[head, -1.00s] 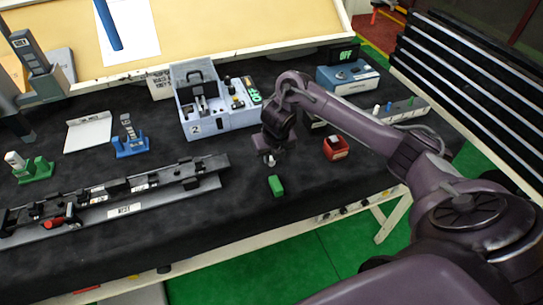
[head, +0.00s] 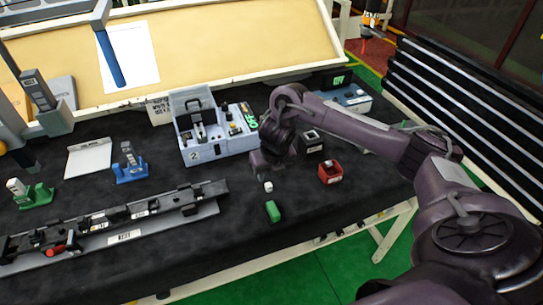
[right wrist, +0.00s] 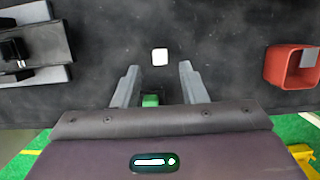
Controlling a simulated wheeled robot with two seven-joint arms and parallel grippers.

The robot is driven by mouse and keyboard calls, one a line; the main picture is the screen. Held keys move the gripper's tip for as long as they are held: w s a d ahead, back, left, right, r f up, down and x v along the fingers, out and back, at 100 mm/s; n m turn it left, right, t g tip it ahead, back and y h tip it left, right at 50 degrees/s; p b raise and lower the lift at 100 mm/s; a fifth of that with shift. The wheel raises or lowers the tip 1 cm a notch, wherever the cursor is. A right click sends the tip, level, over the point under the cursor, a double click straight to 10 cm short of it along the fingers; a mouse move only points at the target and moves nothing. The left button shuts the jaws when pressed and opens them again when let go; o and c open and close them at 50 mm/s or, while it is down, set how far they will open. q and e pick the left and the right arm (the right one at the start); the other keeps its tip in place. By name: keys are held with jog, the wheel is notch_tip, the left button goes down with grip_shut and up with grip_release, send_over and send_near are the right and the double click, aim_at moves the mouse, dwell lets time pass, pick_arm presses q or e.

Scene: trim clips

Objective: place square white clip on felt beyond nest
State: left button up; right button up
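The small square white clip (head: 268,186) lies on the black felt (head: 240,262), right of the rail labelled NEST (head: 125,236) and apart from it. It also shows in the right wrist view (right wrist: 159,56), just past my fingertips and between their lines. My right gripper (head: 264,168) hovers above and behind the clip; its two grey fingers are apart and empty in the right wrist view (right wrist: 158,72). A green block (head: 273,211) lies in front of the clip; in the wrist view it is partly hidden by the gripper.
A red bin (head: 331,172) and a black bin (head: 311,142) stand right of the clip. A grey unit marked 2 (head: 213,145) stands behind. Blue (head: 130,170) and green (head: 33,194) holders stand at left.

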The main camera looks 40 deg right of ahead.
jog(key=p+v, duration=0.2)
jog(key=v, duration=0.4)
jog(key=shift+r, duration=0.25)
jog(key=shift+a, duration=0.1)
